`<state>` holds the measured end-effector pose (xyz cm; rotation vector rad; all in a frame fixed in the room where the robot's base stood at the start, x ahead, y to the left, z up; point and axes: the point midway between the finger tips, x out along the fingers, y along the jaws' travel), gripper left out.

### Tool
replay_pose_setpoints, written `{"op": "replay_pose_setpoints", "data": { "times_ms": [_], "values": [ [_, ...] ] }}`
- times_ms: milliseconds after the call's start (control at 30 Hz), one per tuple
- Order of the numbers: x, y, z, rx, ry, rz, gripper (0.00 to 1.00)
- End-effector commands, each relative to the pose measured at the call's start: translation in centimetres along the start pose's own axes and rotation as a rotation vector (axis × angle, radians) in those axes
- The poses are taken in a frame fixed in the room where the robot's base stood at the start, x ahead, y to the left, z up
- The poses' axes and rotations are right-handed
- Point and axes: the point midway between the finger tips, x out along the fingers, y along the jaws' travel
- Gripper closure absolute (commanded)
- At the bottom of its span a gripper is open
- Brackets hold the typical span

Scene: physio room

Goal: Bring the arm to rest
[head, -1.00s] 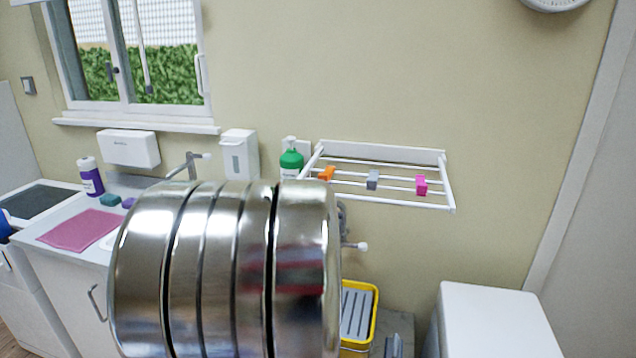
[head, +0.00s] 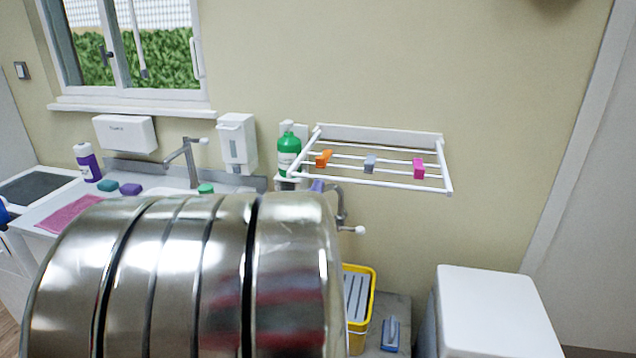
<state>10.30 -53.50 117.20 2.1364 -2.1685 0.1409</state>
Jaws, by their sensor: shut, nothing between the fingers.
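My gripper is not in view in the head view. A shiny ringed metal part of my arm (head: 190,285) fills the lower left and middle of the picture, close to the camera. It hides most of the counter front and part of the sink area. Where the gripper is cannot be seen.
A white wall rack (head: 445,180) with orange, grey and pink clips sticks out from the wall. A green bottle (head: 289,150), a dispenser (head: 237,145) and a tap (head: 190,160) stand behind the arm. A yellow bin (head: 362,290) and a white cabinet (head: 495,300) are lower right.

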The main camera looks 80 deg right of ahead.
Motion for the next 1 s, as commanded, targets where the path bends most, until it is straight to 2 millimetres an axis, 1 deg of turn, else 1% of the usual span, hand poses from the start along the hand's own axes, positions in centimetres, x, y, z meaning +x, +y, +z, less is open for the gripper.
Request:
{"op": "replay_pose_setpoints", "data": {
  "times_ms": [100,233,867,967,1000],
  "values": [
    [-1.1,0.0,0.0,0.0,0.001,-0.001,1.0],
    [-1.6,0.0,0.0,0.0,0.001,0.0,1.0],
    [-1.6,-0.1,0.0,0.0,0.0,-0.001,1.0],
    [-1.7,-0.7,0.1,0.005,-0.01,-0.018,1.0],
    [-1.8,-1.4,0.3,0.01,-0.02,-0.034,1.0]
  ]
}}
